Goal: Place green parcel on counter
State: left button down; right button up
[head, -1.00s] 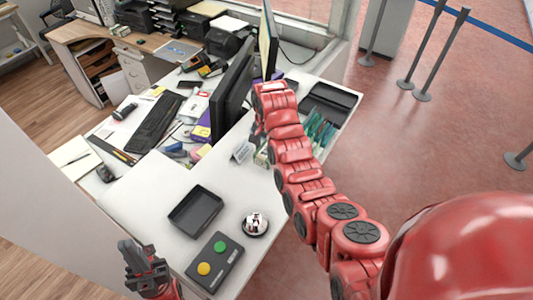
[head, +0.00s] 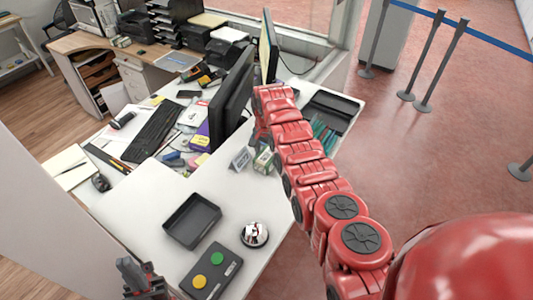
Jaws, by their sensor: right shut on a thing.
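The white counter (head: 130,205) runs from the lower left up behind my right arm. No green parcel can be made out for sure. A small green-and-white box (head: 263,160) stands on the counter beside my right arm; I cannot tell what it is. My left gripper (head: 136,275) is at the bottom left by the counter's near edge, cut off by the frame, and its opening is unclear. My right arm reaches from the lower right up over the counter. Its far end is near the monitors, and its gripper is hidden.
On the counter are an empty black tray (head: 192,221), a button box (head: 211,272) with green and yellow buttons, a silver bell (head: 255,234) and a small sign (head: 240,158). Monitors (head: 231,100) stand behind. A black organiser (head: 332,108) is right of my arm.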

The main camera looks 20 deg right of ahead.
aim_at(266, 154)
jog(key=shift+f, duration=0.1)
jog(key=o, duration=1.5)
jog(key=shift+r, duration=0.2)
jog(key=shift+w+r+b, duration=0.15)
jog(key=shift+r+b, duration=0.15)
notch_tip(266, 154, up, 5)
jog(key=shift+f+b, duration=0.15)
jog(key=shift+b, duration=1.05)
notch_tip(266, 154, up, 7)
jog(key=p, duration=0.3)
jog(key=shift+f, duration=0.2)
